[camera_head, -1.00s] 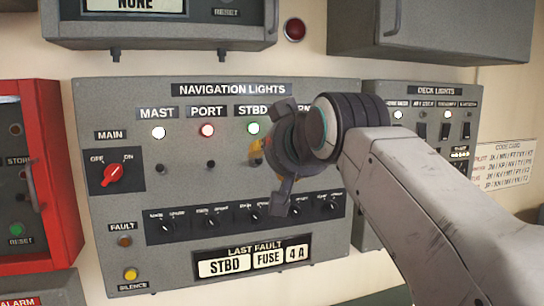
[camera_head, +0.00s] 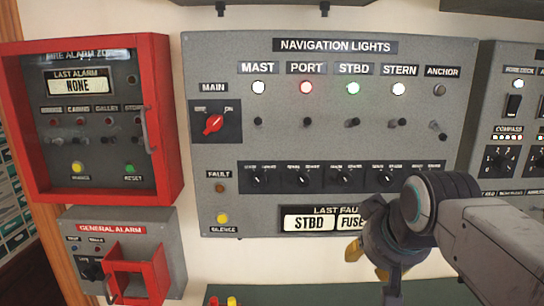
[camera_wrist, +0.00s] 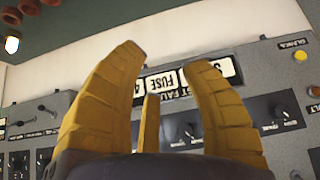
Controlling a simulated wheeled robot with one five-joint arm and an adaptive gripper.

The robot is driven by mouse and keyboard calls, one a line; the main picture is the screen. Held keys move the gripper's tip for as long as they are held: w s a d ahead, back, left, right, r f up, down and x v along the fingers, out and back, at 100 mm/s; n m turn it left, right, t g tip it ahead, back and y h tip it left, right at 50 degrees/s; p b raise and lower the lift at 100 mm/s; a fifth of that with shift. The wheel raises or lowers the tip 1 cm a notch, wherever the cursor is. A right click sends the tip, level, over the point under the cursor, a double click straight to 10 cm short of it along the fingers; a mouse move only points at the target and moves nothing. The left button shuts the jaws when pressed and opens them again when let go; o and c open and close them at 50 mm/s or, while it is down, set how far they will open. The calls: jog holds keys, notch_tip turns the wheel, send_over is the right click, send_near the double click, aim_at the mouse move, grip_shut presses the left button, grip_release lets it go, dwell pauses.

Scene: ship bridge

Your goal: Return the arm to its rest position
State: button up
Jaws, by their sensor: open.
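My gripper (camera_head: 381,272) is at the lower right in the head view, in front of the bottom edge of the navigation lights panel (camera_head: 215,110). My arm reaches in from the right. In the wrist view the yellow fingers of my gripper (camera_wrist: 163,66) are spread apart with nothing between them. Behind them the panel shows upside down, with its last fault plates (camera_wrist: 168,82). My arm and gripper hide the panel's lower right corner. The mast, port, stbd and stern lamps are lit, and the anchor lamp (camera_head: 440,89) is dark. The red main switch (camera_head: 214,124) points toward ON.
A red fire alarm box (camera_head: 160,120) with a handle is at the left, above a general alarm box (camera_head: 122,225). A deck lights panel (camera_head: 497,200) is at the right. A green surface (camera_head: 300,294) lies below. The wall under the navigation panel is bare.

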jog(key=s+f+g, duration=0.3)
jog(key=s+f, duration=1)
jog(key=s, duration=0.4)
jog(key=shift+s+f, duration=0.35)
jog(key=shift+s, duration=0.05)
